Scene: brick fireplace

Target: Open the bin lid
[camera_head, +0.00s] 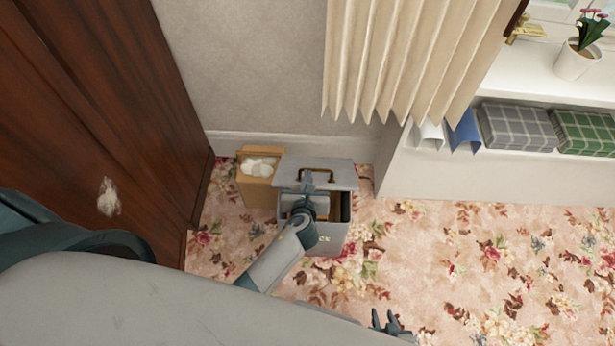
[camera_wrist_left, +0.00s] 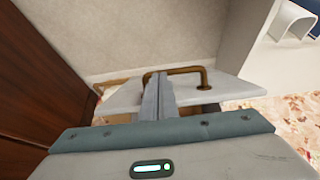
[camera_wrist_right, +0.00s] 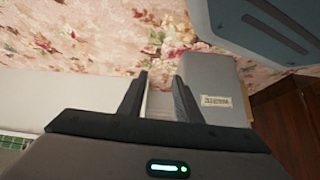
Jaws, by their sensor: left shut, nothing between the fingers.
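The grey bin (camera_head: 325,240) stands on the carpet near the wall, with a dark opening showing at its right. Its grey lid (camera_head: 340,172) with a brass handle (camera_head: 318,171) lies toward the wall side, partly uncovering the bin. The left wrist view shows the lid (camera_wrist_left: 230,88) and handle (camera_wrist_left: 204,77) just beyond my fingers. My left gripper (camera_head: 308,184) is shut and empty over the lid; whether it touches the lid is unclear. My right gripper (camera_head: 388,320) is low right of the bin. In the right wrist view its fingers (camera_wrist_right: 158,98) are apart and empty, with the bin (camera_wrist_right: 207,75) beyond.
A tan box (camera_head: 256,190) with white contents stands left of the bin. A dark wooden cabinet (camera_head: 130,100) is at left, and a white shelf (camera_head: 470,178) at right. A curtain (camera_head: 410,60) hangs above. Floral carpet (camera_head: 460,250) is free at right.

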